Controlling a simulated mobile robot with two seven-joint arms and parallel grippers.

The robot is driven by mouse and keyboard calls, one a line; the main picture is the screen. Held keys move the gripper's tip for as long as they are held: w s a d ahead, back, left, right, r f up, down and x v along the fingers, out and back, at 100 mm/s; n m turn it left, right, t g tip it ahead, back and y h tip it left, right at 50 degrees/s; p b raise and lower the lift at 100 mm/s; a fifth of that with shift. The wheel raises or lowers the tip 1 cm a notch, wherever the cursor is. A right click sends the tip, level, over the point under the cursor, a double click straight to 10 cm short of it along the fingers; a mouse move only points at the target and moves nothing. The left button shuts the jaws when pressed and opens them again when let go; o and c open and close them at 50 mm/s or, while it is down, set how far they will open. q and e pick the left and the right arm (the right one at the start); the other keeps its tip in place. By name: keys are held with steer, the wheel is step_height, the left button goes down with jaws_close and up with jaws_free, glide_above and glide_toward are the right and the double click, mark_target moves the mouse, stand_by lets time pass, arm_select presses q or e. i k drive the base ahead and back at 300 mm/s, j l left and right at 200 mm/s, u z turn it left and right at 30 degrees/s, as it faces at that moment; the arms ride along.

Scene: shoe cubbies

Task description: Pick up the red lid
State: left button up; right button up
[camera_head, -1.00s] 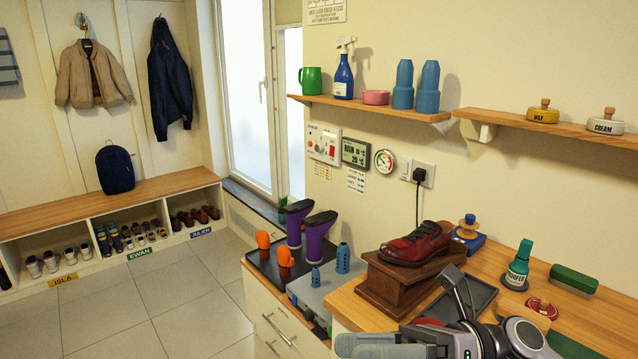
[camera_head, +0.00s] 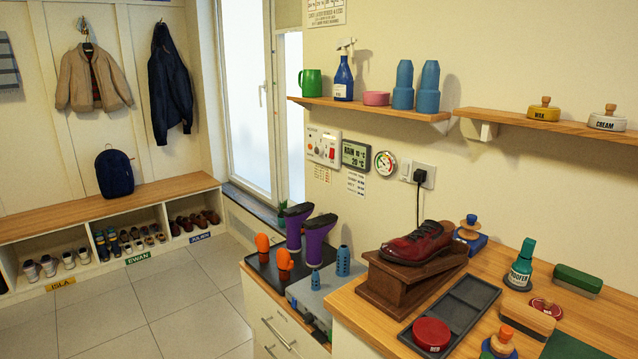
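A small flat dark-red disc with pale markings (camera_head: 545,307), which looks like a lid, lies on the wooden counter behind a tan-and-dark brush. I cannot tell for certain which of the two is the red lid. Neither of my grippers shows in the head view.
A red shoe (camera_head: 416,243) rests on a brown wooden stand left of the tray. Shelves hang above.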

mark_target(548, 305)
steer(key=z, duration=0.4)
steer(key=l+z, duration=0.15)
steer(key=z, duration=0.3)
steer(key=l+z, duration=0.1)
steer(key=z, duration=0.3)
steer(key=k, duration=0.05)
